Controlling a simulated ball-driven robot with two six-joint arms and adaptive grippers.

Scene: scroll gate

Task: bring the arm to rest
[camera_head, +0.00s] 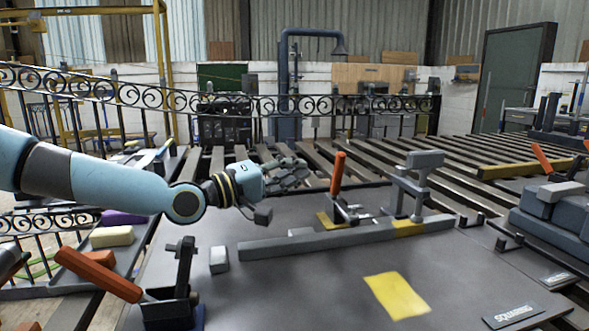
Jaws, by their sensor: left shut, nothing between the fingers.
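My left arm comes in from the left, light blue with dark joints. My left gripper (289,176) is at the end of it, above the grey work table (250,290). Its fingers point right, towards an upright clamp with an orange handle (337,172). The gripper appears apart from the clamp, shut, with nothing held. My right gripper does not show.
A long grey bar (345,237) lies across the table. Another clamp with an orange handle (98,273) stands front left, near a small grey block (219,260). A yellow patch (397,296) marks the table. A scrollwork railing (130,92) runs behind.

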